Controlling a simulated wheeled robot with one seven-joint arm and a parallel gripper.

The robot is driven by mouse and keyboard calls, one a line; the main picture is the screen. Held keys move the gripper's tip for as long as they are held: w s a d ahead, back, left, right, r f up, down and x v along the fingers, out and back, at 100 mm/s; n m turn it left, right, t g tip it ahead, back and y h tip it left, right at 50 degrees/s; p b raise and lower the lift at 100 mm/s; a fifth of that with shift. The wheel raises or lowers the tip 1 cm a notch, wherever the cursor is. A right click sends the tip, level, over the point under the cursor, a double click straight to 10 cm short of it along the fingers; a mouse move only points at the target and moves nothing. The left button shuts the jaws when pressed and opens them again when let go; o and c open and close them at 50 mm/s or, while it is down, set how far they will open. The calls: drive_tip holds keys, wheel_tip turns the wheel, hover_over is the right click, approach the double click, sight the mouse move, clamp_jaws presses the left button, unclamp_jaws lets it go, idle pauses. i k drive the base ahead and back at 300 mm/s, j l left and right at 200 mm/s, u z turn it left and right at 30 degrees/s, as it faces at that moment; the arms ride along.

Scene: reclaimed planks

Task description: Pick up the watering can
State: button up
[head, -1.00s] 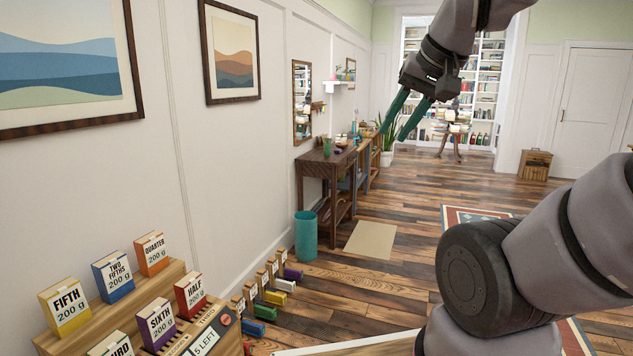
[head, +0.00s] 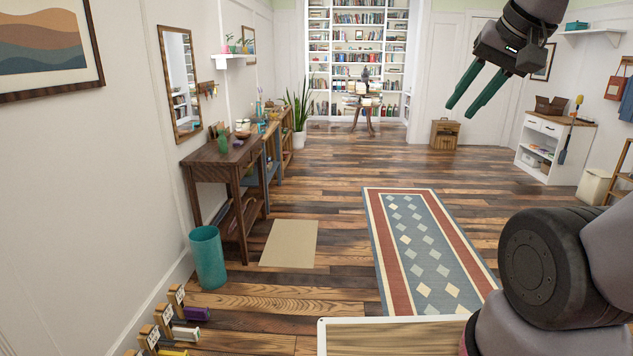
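I cannot make out a watering can for certain in the head view. My gripper (head: 460,110) is held up in the air at the upper right. Its two green fingers are apart with nothing between them, pointing down and to the left.
A dark wooden console table (head: 222,165) stands along the left wall, with a teal bin (head: 208,258) in front. A patterned rug (head: 425,250) and a beige mat (head: 290,243) lie on the plank floor. A white cabinet (head: 545,150) stands at right. The middle floor is clear.

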sight(261, 125)
drive_tip(key=i+z, duration=0.1)
drive_tip(key=i, duration=3.95)
drive_tip(key=i+u, duration=0.1)
drive_tip(key=i, duration=0.55)
drive_tip(key=i+l+u, duration=0.15)
drive_tip(key=i, duration=0.45)
drive_tip(key=i+l+u, duration=0.1)
drive_tip(key=i, duration=0.55)
drive_tip(key=i+u, duration=0.75)
drive_tip(key=i+l+u, duration=0.25)
drive_tip(key=i+u, duration=0.15)
drive_tip(key=i+l+u, duration=0.35)
